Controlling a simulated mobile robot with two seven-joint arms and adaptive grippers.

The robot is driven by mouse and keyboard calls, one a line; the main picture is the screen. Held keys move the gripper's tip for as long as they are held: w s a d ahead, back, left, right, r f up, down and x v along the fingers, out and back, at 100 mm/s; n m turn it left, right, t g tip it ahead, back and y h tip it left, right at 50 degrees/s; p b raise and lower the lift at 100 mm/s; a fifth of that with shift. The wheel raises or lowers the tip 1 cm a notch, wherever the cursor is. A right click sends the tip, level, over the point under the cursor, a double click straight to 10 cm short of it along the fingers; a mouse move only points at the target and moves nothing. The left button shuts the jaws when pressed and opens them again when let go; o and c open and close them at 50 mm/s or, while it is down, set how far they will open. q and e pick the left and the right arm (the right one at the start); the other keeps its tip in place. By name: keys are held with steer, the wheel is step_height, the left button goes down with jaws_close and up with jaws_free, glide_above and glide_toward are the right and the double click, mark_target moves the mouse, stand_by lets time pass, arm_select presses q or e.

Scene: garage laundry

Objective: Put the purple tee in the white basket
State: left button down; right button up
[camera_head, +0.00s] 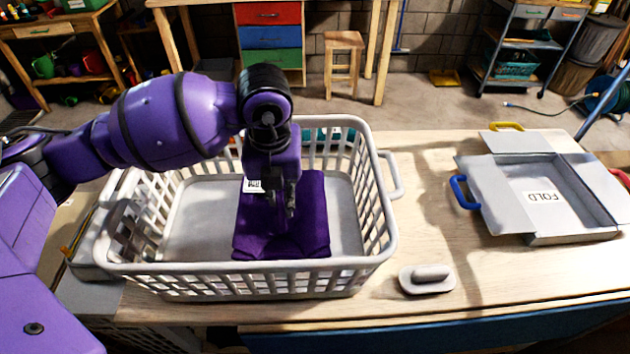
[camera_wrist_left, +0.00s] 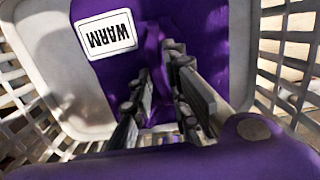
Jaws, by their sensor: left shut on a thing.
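The purple tee (camera_head: 312,225) is folded and lies inside the white basket (camera_head: 378,245), against its floor. A white label reading WARM shows on the tee (camera_wrist_left: 180,60) in the left wrist view. My left gripper (camera_head: 288,208) reaches down into the basket and is shut on the tee; its fingers (camera_wrist_left: 165,110) point at the cloth in the left wrist view. The exact pinch of cloth is hard to make out between the fingers. The basket's slatted walls (camera_wrist_left: 285,60) show on both sides there. My right gripper is not in view.
A grey folding board (camera_head: 500,195) marked FOLD, with blue, yellow and red handles, lies on the right of the wooden table (camera_head: 425,155). A small grey handled block (camera_head: 427,280) sits right of the basket near the front edge. Table between basket and board is clear.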

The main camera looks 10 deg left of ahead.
mark_target(281, 204)
arm_select(q)
steer(key=shift+f, duration=2.4)
steer(key=shift+f, duration=0.15)
steer(key=c, duration=1.7)
jaws_free()
steer(key=r, duration=0.4)
steer(key=s+r, duration=0.1)
steer(key=r, duration=0.7)
steer(key=shift+s+d+r, duration=0.1)
steer(key=shift+s+d, duration=0.05)
steer(key=shift+s, duration=0.05)
